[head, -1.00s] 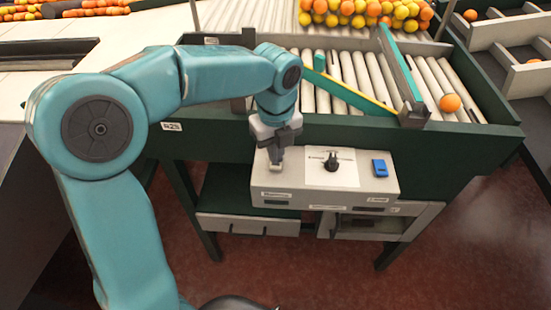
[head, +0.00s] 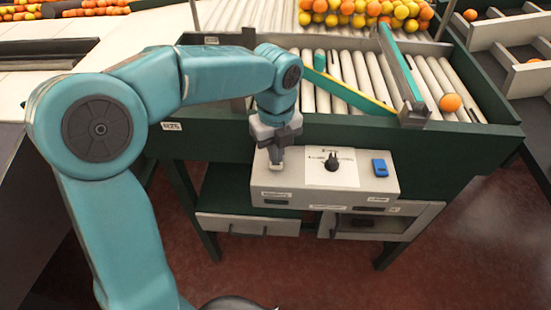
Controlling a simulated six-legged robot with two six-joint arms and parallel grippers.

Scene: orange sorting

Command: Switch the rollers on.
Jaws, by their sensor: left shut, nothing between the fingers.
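A grey control box (head: 345,188) is fixed to the front of the green roller table. On its top are a black knob (head: 332,162) on a white plate and a blue switch (head: 380,167) at the right. My left gripper (head: 276,168) points down, shut and empty, at the left part of the box top. Its fingertips hide whatever lies right under them; I cannot tell whether they touch the box. The pale rollers (head: 435,85) lie behind the box. My right gripper is not in view.
A green and yellow bar (head: 345,92) and a grey-green bar (head: 402,75) cross the rollers. One orange (head: 450,102) sits on the rollers at the right. Many oranges and lemons (head: 365,12) are heaped at the back. A drawer (head: 248,224) and a shelf are below the box.

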